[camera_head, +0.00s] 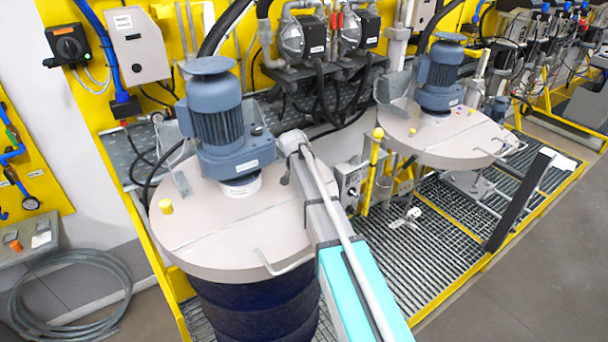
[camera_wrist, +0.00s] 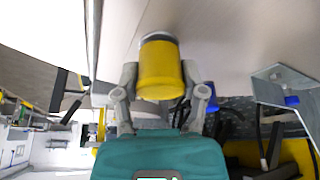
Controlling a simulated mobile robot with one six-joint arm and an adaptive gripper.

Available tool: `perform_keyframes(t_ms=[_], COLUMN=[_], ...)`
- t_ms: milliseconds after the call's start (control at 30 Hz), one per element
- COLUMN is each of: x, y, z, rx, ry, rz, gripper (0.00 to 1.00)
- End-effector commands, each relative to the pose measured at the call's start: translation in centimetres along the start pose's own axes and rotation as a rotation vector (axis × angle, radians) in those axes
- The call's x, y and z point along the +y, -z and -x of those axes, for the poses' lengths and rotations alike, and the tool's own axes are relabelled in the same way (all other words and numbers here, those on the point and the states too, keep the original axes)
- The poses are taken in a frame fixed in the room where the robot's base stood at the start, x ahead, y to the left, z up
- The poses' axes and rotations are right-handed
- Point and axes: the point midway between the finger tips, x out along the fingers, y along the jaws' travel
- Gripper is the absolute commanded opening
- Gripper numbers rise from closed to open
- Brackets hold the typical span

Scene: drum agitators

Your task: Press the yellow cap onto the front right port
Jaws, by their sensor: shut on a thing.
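In the wrist view my gripper (camera_wrist: 160,78) is shut on the yellow cap (camera_wrist: 159,72), with one finger on each side of it. A dark grey ring shows at the cap's far end, close to the pale drum lid (camera_wrist: 230,35). I cannot tell whether the cap touches the port or is seated on it. In the head view my arm reaches over the right side of the near drum lid (camera_head: 215,245); the gripper, the held cap and the front right port cannot be made out there. A second yellow cap (camera_head: 165,206) sits at the lid's left edge.
A blue-grey agitator motor (camera_head: 215,115) stands on the near lid, left of my arm. A wire handle (camera_head: 285,264) sticks out at the lid's front edge. A second drum lid with a motor (camera_head: 440,78) stands to the right. Grating (camera_head: 430,265) lies between.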

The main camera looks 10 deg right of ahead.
Motion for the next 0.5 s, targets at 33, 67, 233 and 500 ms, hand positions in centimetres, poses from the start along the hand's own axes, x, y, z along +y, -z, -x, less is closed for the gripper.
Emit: perform_keyframes(t_ms=[33,67,233,500], x=[0.00,0.00,-0.01,-0.02], y=[-0.04,-0.05,-0.11,-0.20], z=[-0.08,-0.11,-0.24,-0.44], rx=[0.000,0.000,0.000,0.000], ry=[0.000,0.000,0.000,0.000], rz=[0.000,0.000,0.000,0.000], gripper=[0.31,0.31,0.31,0.31])
